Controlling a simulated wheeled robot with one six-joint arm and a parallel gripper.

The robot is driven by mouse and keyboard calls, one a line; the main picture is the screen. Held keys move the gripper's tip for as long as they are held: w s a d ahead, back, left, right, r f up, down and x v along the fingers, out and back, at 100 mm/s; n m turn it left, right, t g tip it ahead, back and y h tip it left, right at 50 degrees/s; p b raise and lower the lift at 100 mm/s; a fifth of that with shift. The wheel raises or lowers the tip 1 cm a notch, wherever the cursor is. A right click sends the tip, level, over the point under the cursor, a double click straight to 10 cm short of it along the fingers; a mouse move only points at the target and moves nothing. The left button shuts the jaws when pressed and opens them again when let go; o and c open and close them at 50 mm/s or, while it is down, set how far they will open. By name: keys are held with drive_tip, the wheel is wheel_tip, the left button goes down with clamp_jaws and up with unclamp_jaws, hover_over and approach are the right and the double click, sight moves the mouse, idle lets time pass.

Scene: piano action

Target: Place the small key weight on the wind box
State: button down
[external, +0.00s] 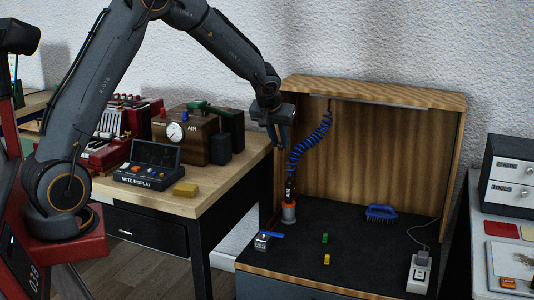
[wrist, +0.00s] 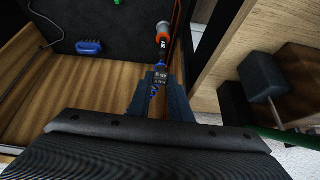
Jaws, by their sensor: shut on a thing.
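My gripper (external: 281,135) is raised in front of the left side of the wooden booth, right of the table. The wind box (external: 196,146) appears to be the wooden box with the round gauge and the AIR label. It stands on the table, left of and apart from my gripper.
A dark block (external: 221,144) stands against the wind box. The note display (external: 148,166) and a yellow block (external: 186,189) lie in front. The front right tabletop is bare.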

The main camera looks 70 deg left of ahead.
drive_tip(key=s+a+r+n+g+p, duration=0.1)
drive_tip(key=s+a+r+n+p, duration=0.3)
drive_tip(key=s+a, duration=0.6)
drive_tip(key=s+a+r+n+g+y+p, duration=0.1)
drive_tip(key=s+a+r+n+g+p, duration=0.15)
drive_tip(key=s+a+r, duration=0.8)
drive_tip(key=s+a+r+n+g+p, duration=0.1)
drive_tip(key=s+a+n+p, duration=0.3)
drive_tip(key=a, duration=1.1)
drive_tip(key=shift+m, duration=0.65)
wheel_tip(320, 180, down, 9)
drive_tip(key=p, duration=0.3)
drive_tip(key=shift+s, duration=0.1)
drive_tip(key=shift+f, duration=0.25)
drive_tip(key=c, duration=1.6)
unclamp_jaws()
drive_tip(key=shift+r, duration=0.1)
drive_tip(key=shift+r, duration=0.1)
